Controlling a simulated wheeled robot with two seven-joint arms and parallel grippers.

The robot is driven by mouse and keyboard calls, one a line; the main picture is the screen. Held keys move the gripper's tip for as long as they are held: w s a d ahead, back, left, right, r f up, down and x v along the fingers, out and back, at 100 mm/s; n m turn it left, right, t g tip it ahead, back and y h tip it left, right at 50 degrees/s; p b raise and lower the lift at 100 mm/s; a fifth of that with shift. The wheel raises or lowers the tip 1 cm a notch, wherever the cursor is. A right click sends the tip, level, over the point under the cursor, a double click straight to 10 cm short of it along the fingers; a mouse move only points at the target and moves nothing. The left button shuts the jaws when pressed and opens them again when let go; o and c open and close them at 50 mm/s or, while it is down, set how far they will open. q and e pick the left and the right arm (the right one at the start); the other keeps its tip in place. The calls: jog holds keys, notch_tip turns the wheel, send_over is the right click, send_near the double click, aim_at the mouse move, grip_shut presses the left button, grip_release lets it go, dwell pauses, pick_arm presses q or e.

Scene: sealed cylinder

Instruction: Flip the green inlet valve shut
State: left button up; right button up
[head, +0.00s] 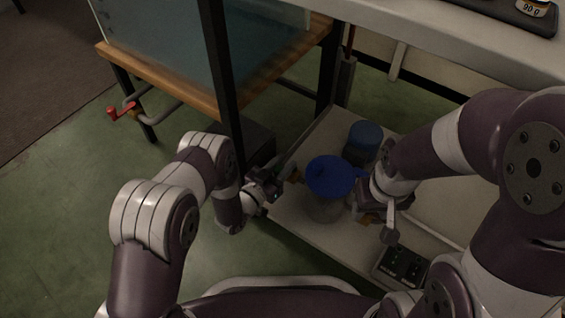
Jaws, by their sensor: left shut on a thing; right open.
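A clear cylinder (327,208) with a blue lid (331,176) stands upright on a pale low shelf. A small brass-coloured fitting (294,174) shows at its left side. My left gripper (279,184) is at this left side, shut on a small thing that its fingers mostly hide. I cannot make out a green valve handle there. My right gripper (368,207) is open close to the right side of the cylinder. My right arm and gripper hide part of that side, and I cannot tell whether they touch it.
A blue-topped container (363,139) stands behind the cylinder. A control box (401,265) with small buttons is at the shelf's front right. A water tank on a wooden-topped stand (168,79), with a red valve handle (113,112), is at left. A white worktop (455,42) overhangs at upper right.

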pick_arm(q)
jog(key=y, duration=0.1)
jog(key=n+t+p, duration=0.1)
jog(key=n+y, duration=0.1)
jog(key=shift+s+d+r+t+y, duration=0.25)
jog(key=shift+s+d+t+y, duration=0.05)
jog(key=shift+s+d+t, duration=0.1)
jog(key=shift+s+f+n+t+y+p, duration=0.1)
jog(key=shift+f+n+t+y+p, duration=0.15)
jog(key=shift+n+y, duration=0.3)
jog(key=shift+n+t+y+p, duration=0.15)
jog(key=shift+n+t+y, duration=0.2)
jog(key=shift+y, duration=0.4)
jog(key=o, duration=1)
jog(key=shift+c, duration=0.2)
